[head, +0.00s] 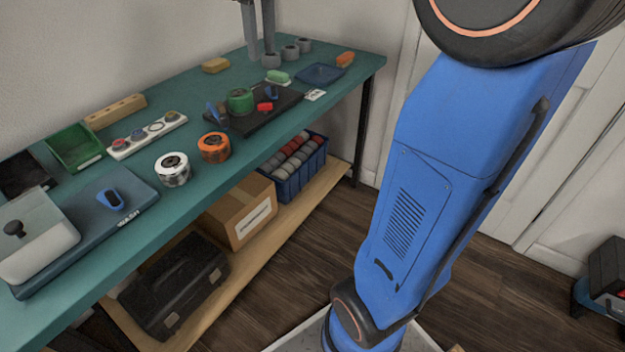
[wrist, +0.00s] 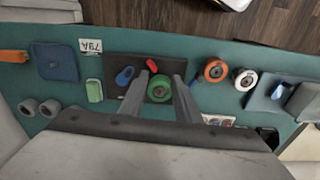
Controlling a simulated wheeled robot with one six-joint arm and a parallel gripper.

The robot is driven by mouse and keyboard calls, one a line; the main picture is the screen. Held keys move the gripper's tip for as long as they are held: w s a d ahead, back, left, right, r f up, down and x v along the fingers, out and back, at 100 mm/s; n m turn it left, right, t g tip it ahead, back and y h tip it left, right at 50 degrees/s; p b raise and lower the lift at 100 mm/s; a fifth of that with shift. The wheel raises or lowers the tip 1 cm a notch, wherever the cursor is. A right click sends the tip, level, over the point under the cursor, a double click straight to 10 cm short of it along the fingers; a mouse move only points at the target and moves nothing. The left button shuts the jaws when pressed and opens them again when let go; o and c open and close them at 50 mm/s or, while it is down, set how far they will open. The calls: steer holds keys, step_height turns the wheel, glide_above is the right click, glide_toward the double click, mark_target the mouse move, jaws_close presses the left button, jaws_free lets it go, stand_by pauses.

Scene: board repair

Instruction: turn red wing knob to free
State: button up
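The red wing knob (head: 265,107) is on a dark board (head: 286,102) at the far part of the bench. Beside it is a green wheel (head: 240,101), with a blue part (head: 271,92) close by. In the wrist view the red knob (wrist: 151,65) shows just beyond the green wheel (wrist: 159,88), near my left fingertip. My gripper (wrist: 160,74) is open and empty, its two grey fingers apart and pointing toward the board. In the head view the fingers (head: 260,35) hang above the back of the bench, apart from the knob.
A green bin (head: 75,147) is farther left.

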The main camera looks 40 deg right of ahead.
steer(key=s+a+f+m+t, duration=0.1)
steer(key=s+a+f+t, duration=0.1)
steer(key=s+f, duration=0.8)
steer(key=s+a+f+m+t, duration=0.1)
steer(key=s+f+m+t, duration=0.1)
steer(key=s+f, duration=0.9)
steer(key=shift+s+a+f+m, duration=0.3)
steer(key=shift+s+a, duration=0.1)
steer(key=shift+s, duration=1.6)
